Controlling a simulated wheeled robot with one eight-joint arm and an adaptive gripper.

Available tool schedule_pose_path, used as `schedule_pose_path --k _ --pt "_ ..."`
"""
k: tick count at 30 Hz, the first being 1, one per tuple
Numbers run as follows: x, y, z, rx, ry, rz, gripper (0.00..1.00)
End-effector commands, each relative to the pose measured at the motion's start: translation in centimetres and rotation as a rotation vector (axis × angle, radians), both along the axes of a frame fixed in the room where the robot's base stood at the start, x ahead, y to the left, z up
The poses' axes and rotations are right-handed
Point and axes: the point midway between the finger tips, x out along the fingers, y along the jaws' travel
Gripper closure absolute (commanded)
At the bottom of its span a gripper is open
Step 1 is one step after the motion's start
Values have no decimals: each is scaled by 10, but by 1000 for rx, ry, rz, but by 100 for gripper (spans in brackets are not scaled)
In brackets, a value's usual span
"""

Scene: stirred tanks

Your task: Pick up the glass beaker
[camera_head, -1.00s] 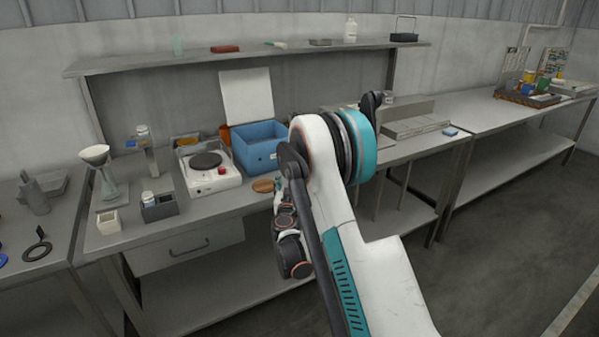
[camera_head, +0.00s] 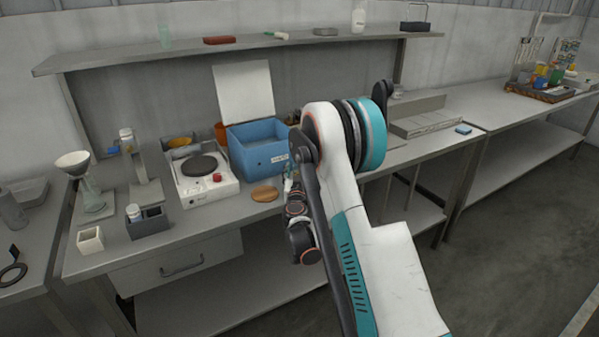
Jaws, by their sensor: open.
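I cannot tell for certain which glass is the beaker. My arm fills the middle and lower right, and its dark wrist joints hang in front of the bench. My gripper's fingers are hidden behind the arm, well right of both glass pieces.
The bench (camera_head: 200,222) holds a white hotplate (camera_head: 205,190), a blue bin (camera_head: 259,151), a dark two-cell holder (camera_head: 148,222), a small white box (camera_head: 90,240) and a round wooden disc (camera_head: 264,194). The high shelf (camera_head: 120,60) runs above. Open floor lies to the right.

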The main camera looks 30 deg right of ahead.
Motion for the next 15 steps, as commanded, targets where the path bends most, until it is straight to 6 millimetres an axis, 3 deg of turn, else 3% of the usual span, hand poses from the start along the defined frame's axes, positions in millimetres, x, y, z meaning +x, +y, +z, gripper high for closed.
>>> schedule_pose_path --k 7,13,15 --pt "0 -1 0 0 0 0 35" --pt "0 -1 0 0 0 0 80" --pt "0 -1 0 0 0 0 85"
